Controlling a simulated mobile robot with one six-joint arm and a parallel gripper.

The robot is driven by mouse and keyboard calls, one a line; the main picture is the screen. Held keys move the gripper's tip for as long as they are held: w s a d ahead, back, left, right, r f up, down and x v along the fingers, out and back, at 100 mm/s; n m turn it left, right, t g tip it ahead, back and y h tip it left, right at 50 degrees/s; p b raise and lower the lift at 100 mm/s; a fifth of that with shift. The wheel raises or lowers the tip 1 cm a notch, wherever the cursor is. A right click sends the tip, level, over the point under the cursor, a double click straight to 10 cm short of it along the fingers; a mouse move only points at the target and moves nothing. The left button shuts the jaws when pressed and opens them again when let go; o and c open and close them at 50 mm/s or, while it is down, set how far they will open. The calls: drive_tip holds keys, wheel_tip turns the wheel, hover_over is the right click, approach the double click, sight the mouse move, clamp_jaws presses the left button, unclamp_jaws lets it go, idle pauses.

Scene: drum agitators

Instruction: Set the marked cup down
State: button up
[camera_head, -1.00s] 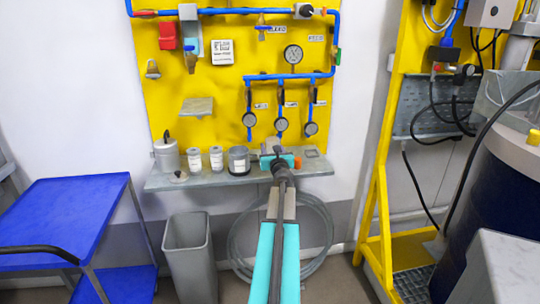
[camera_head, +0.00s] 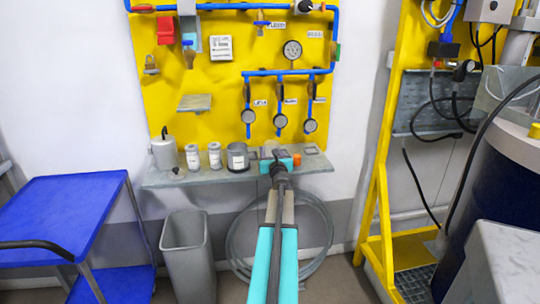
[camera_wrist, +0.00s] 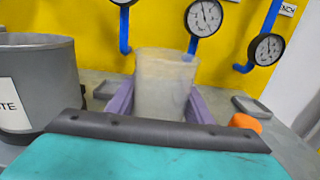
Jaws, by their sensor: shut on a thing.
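The cup (camera_wrist: 165,88) is pale and translucent, and it stands upright between the purple fingers of my gripper (camera_wrist: 163,105) in the wrist view. My gripper is shut on it. No mark shows on the side I see. The dark wrist bar hides the cup's base, so I cannot tell whether it touches the grey shelf (camera_head: 225,177). In the head view my gripper (camera_head: 272,153) is over the right part of the shelf, and the cup is too small there to make out clearly.
A grey labelled pot (camera_wrist: 38,80) is close on the left. An orange thing (camera_wrist: 245,122) and a small grey dish (camera_wrist: 251,107) are on the right. Gauges (camera_head: 281,121) hang on the yellow board behind. A bin (camera_head: 187,255) and a blue cart (camera_head: 70,215) are below left.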

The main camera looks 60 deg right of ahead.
drive_tip(key=shift+f, duration=0.15)
drive_tip(key=o, duration=1.1)
drive_tip(key=shift+r, duration=0.25)
drive_tip(key=shift+b+v, duration=0.3)
drive_tip(key=shift+v, duration=5.7)
drive_tip(key=shift+f, duration=0.15)
